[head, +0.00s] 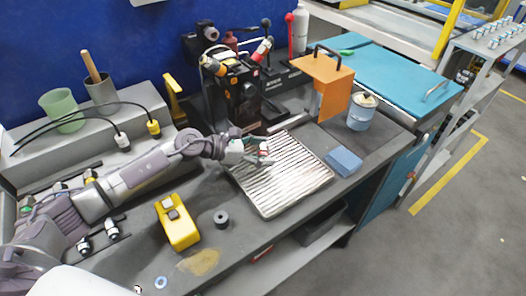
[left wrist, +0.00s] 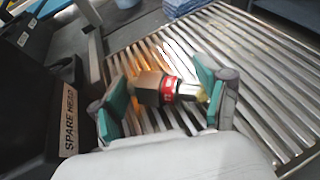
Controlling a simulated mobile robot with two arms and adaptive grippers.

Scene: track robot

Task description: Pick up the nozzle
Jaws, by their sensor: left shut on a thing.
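The nozzle (left wrist: 168,88) is a short dark piece with a red band and a pale yellowish end. In the left wrist view it lies crosswise between the two teal pads of my left gripper (left wrist: 163,97), which is shut on it. In the head view my left gripper (head: 262,152) is over the far left part of the ribbed metal tray (head: 290,178); the nozzle is small and mostly hidden there. The gap between nozzle and tray is hard to judge. My right gripper is not in view.
A black machine (head: 245,95) stands just behind the tray, its "SPARE HEAD" label (left wrist: 69,120) close by in the wrist view. A yellow device (head: 177,223) stands in front.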

